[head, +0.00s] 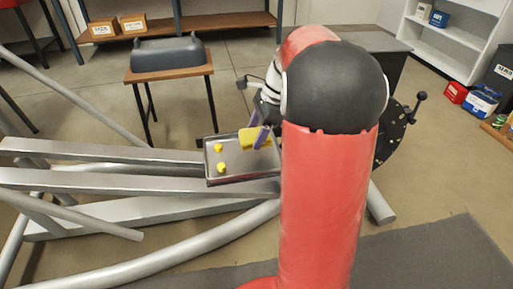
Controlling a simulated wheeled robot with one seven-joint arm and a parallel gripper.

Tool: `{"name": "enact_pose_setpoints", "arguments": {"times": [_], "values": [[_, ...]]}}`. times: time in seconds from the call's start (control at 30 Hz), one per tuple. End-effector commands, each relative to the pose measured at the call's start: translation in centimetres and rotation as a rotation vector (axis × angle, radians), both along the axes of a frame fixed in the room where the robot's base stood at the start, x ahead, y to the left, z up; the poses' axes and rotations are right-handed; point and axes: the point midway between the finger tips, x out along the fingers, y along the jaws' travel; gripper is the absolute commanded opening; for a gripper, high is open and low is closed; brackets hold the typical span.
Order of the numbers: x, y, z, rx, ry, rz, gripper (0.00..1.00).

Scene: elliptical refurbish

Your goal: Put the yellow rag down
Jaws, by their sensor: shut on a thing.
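The yellow rag (248,137) is a flat yellow piece at the upper right of a shallow metal tray (213,171). My gripper (261,138) is at the rag, with its purple-grey fingers over the tray. It is shut on the rag. I cannot tell whether the rag touches the tray floor or hangs just above it. My red and black arm hides the right end of the tray and most of the gripper body.
Silver rails (110,180) run left of the tray. A small wooden table (170,74) with a dark grey bin (167,52) stands behind. A dark disc with handles (392,130) is right of my arm.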

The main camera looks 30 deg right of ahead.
Motion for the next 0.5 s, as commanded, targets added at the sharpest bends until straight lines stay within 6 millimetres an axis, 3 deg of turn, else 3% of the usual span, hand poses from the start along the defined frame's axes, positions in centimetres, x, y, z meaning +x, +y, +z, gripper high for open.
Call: {"name": "enact_pose_setpoints", "arguments": {"times": [0.17,0.4,0.5], "values": [[0.0,0.0,-1.2,0.000,0.000,0.001,0.37],[0.0,0.0,-4.7,0.000,0.001,0.000,0.37],[0.0,0.0,-4.9,-0.001,0.000,0.001,0.37]]}}
